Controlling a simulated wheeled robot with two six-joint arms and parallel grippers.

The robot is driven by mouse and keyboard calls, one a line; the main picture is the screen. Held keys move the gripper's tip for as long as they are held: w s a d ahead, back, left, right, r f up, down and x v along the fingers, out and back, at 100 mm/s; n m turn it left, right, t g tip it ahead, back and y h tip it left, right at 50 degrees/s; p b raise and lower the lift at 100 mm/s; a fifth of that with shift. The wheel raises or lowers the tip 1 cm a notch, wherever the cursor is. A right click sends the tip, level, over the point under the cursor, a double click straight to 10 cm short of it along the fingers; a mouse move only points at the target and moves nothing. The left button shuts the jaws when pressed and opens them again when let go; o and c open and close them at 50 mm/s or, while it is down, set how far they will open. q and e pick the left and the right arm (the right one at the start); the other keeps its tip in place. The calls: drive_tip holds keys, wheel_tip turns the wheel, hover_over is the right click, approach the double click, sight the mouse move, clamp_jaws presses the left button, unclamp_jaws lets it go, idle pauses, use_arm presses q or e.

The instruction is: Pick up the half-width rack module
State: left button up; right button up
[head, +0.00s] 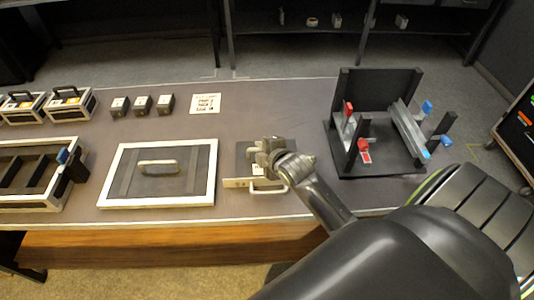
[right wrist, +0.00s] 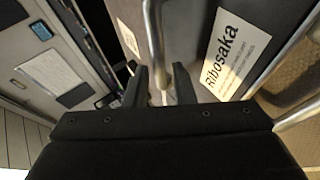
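The half-width rack module (head: 244,160) lies on the table just right of centre, a dark body with a pale front plate and a metal bow handle. My right gripper (head: 266,158) is over it and hides part of its top. In the right wrist view, the two black fingers of this gripper (right wrist: 160,90) stand apart on either side of the metal handle bar (right wrist: 154,40). A gap shows between the bar and the fingers; whether either one touches it is unclear. A white "Ribosaka" label (right wrist: 236,52) is beside the bar. My left gripper is not in view.
A white-framed panel with a handle (head: 207,190) lies left of the module. An open frame (head: 45,204) is at the far left. Small dark blocks (head: 142,105) and a printed card (head: 205,103) lie behind. A black stand with red and blue clips (head: 385,165) is at right.

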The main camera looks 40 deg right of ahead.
drive_tip(key=shift+x, duration=1.1)
drive_tip(key=shift+c, duration=0.3)
clamp_jaws()
drive_tip(key=shift+s, duration=0.1)
drive_tip(key=shift+r, duration=0.15)
